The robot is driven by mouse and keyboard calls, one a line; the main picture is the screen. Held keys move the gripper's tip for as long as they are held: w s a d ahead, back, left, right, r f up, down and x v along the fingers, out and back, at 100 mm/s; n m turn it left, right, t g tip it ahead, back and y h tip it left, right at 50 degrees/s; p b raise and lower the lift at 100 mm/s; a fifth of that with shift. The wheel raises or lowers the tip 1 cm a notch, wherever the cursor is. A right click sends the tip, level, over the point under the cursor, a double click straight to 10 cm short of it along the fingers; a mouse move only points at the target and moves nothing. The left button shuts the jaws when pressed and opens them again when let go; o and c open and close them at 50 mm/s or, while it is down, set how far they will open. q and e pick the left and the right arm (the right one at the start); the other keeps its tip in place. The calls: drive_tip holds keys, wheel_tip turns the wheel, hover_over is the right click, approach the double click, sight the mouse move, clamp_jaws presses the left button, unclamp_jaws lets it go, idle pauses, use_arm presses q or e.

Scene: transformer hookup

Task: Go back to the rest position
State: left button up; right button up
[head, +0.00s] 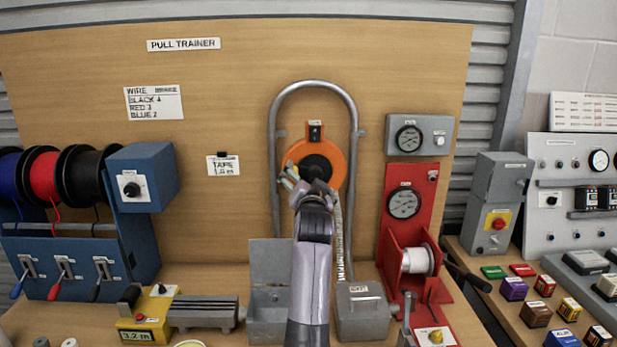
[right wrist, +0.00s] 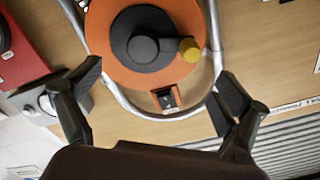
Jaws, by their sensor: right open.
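My right gripper (head: 312,187) is in front of the orange reel (head: 331,155) in the head view, its arm rising from the bottom middle. In the right wrist view the gripper (right wrist: 160,95) is open with nothing between its two fingers. The orange reel (right wrist: 183,72) with its dark hub and yellow knob (right wrist: 190,50) lies beyond the fingertips; I cannot tell the exact gap. In the head view the arm and gripper hide part of the reel's lower left. My left gripper is not in view.
A bent grey conduit (head: 284,100) frames the reel. Wire spools (head: 45,177) and a blue box (head: 143,177) stand left. A red stand (head: 398,235) with a white spool (head: 417,260) stands right. Grey boxes (head: 362,312) and a yellow device (head: 146,318) crowd the bench.

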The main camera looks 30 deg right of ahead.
drive_tip(key=shift+s+a, duration=0.15)
drive_tip(key=shift+s, duration=0.15)
drive_tip(key=shift+f, duration=0.1)
